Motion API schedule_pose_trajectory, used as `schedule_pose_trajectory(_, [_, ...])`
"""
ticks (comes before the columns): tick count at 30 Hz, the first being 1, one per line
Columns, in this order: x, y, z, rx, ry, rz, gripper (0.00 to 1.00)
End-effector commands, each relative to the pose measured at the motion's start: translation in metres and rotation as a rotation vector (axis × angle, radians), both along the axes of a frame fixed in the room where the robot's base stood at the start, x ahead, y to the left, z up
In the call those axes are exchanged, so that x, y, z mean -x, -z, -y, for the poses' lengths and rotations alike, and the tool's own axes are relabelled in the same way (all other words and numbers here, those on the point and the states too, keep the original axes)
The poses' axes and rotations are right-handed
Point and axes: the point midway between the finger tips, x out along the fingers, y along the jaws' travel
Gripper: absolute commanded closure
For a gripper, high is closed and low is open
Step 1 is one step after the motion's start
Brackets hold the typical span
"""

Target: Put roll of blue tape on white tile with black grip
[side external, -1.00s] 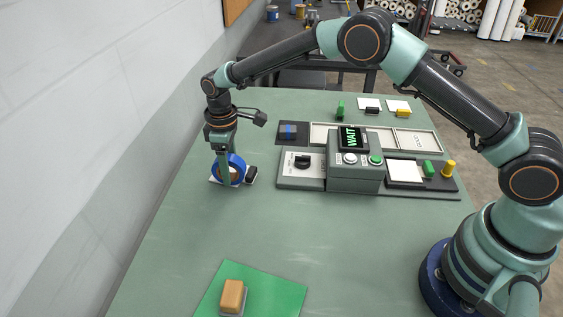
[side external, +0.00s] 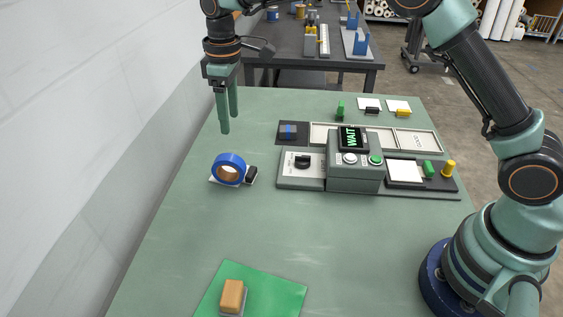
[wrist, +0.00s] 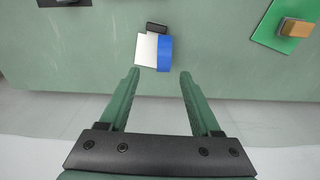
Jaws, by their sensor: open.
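The roll of blue tape (side external: 228,169) stands on its edge on a white tile (side external: 217,180) with a black grip (side external: 251,173) at the tile's right. In the wrist view the blue tape (wrist: 164,53) covers the right part of the white tile (wrist: 146,49), with the black grip (wrist: 157,27) beyond it. My gripper (side external: 231,119) is open and empty, raised above the table and apart from the tape. In the wrist view my open gripper (wrist: 159,73) has its fingertips on either side of the view of the tile, with nothing between them.
A grey press (side external: 355,171) with a "WAIT" screen stands right of the tile. A dark pad with a blue mark (side external: 292,132) lies behind it. A green mat (side external: 273,293) with an orange-topped block (side external: 232,296) is at the front. The table between is clear.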

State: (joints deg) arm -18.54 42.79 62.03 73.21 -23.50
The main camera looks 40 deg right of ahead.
Motion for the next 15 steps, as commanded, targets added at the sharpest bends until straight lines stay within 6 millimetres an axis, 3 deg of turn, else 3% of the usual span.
schedule_pose_trajectory(1, [0.004, -0.016, 0.011, -0.008, 0.032, 0.022, 0.36])
schedule_pose_trajectory(6, [0.029, -0.059, 0.045, -0.033, 0.149, 0.090, 0.36])
schedule_pose_trajectory(15, [0.094, -0.105, 0.103, -0.084, 0.357, 0.214, 0.36])
